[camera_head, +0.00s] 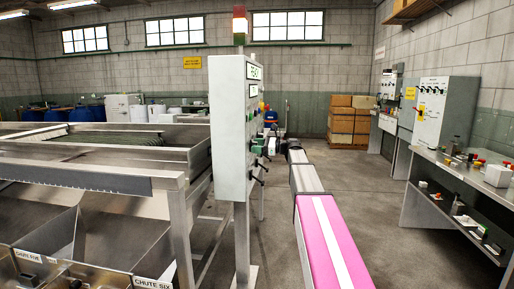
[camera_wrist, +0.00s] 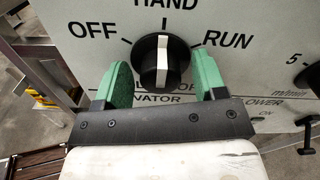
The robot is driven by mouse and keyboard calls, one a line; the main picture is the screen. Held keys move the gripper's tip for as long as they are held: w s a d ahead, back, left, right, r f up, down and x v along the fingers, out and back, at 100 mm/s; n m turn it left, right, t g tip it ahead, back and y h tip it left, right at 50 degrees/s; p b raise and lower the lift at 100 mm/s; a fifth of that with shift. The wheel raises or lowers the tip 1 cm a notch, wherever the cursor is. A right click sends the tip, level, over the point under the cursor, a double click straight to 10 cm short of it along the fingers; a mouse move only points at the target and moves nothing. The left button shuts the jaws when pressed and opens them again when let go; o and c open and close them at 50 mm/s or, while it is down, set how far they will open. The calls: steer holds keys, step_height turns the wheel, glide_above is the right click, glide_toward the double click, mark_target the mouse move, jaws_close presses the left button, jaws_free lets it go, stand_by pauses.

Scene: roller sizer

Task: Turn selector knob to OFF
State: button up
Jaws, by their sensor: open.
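The selector knob (camera_wrist: 178,52) is a round black knob with a white pointer bar. It is on a pale panel in the wrist view, with OFF printed to its left, HAND above and RUN to its right. The white bar stands near upright, toward the HAND mark. My gripper (camera_wrist: 162,64) is open, with one green finger on each side of the knob. I cannot tell whether either finger touches it. The finger bar covers part of the lettering below. In the head view my gripper (camera_head: 258,147) is at the side of the grey control cabinet (camera_head: 228,130).
Another black knob (camera_wrist: 311,75) is at the right edge of the wrist view. Steel chutes (camera_head: 110,225) fill the left of the head view. A bench (camera_head: 440,175) with small parts stands at the right. Open floor lies between my arm and the bench.

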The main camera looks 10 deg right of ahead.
steer(key=c, duration=0.9)
steer(key=shift+c, duration=0.2)
steer(key=shift+n, duration=0.4)
steer(key=n, duration=0.5)
steer(key=shift+s+n, duration=0.1)
steer(key=shift+n, duration=0.3)
steer(key=n, duration=0.5)
steer(key=shift+f, duration=0.1)
steer(key=shift+n, duration=0.3)
steer(key=o, duration=0.9)
steer(key=shift+o, duration=0.2)
